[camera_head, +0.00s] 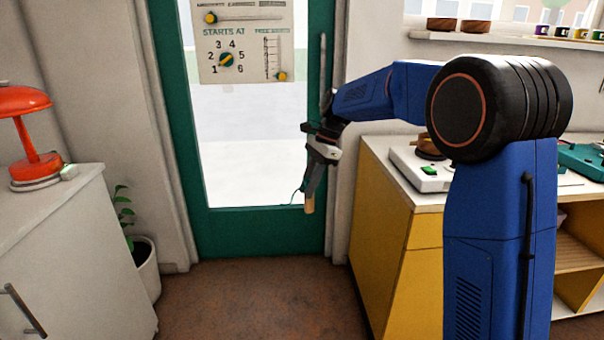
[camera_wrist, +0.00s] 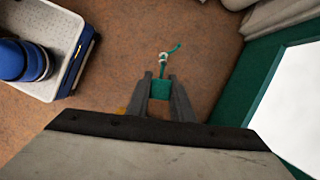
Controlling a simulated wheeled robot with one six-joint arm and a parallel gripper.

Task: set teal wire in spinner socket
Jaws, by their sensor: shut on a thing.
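My gripper (camera_head: 308,198) hangs in front of the glass door, above the floor and left of the yellow counter. In the wrist view, its fingers (camera_wrist: 160,92) are shut on the teal wire (camera_wrist: 161,70). A teal block at the wire's near end lies between the fingertips. A pale ring sits beyond it, and a thin teal end bends to the right. In the head view, the wire (camera_head: 298,191) shows as a thin curve left of the fingers. I cannot make out the spinner socket. A white device (camera_head: 432,183) with a green button and a brown round part stands on the counter.
My arm hides part of the counter (camera_head: 387,188). A teal item (camera_head: 583,158) lies at its right. A red lamp (camera_head: 38,160) stands on the white cabinet (camera_head: 70,235) at left, beside a potted plant (camera_head: 143,265). A panel (camera_head: 240,45) hangs on the door. The floor (camera_head: 250,300) is clear.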

